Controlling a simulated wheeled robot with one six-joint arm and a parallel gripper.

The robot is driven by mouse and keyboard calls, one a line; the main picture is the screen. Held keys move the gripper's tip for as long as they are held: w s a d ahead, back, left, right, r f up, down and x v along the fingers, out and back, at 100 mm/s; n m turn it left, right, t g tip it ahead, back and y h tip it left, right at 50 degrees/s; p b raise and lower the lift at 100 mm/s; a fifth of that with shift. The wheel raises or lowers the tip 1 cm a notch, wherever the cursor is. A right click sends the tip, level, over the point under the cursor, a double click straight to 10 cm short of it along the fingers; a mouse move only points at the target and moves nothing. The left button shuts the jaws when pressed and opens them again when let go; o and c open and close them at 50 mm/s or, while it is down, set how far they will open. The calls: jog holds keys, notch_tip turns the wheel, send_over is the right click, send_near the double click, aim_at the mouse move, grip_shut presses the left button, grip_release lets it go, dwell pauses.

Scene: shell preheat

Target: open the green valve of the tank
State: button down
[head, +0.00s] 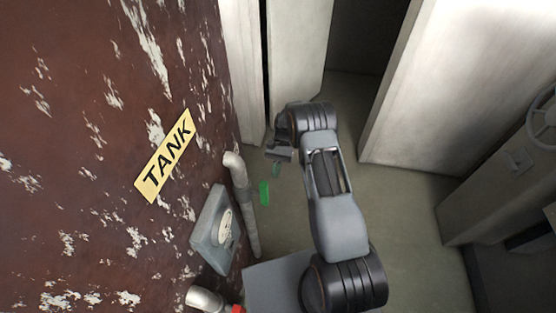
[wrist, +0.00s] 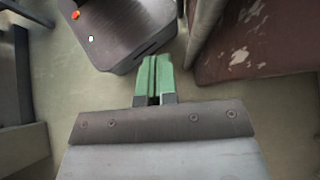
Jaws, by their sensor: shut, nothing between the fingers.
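The tank (head: 80,130) is a rusty brown wall with flaking paint and a yellow TANK label (head: 165,155). A grey pipe (head: 243,190) runs down beside it. The tank (wrist: 255,40) is at upper right there, and I cannot make out the valve handle.
A grey gauge box (head: 212,228) is fixed to the tank left of the pipe. A lower pipe end (head: 205,298) has a red part (head: 237,309) beside it. Pale cabinets (head: 430,90) stand at the back and right. Bare floor (head: 410,220) lies right of my arm.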

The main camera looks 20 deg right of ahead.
jog(key=w+d, duration=0.2)
jog(key=w, duration=0.3)
jog(key=shift+w+d+b, duration=0.25)
jog(key=shift+w+b, duration=0.15)
jog(key=shift+b, duration=0.05)
dwell(0.4)
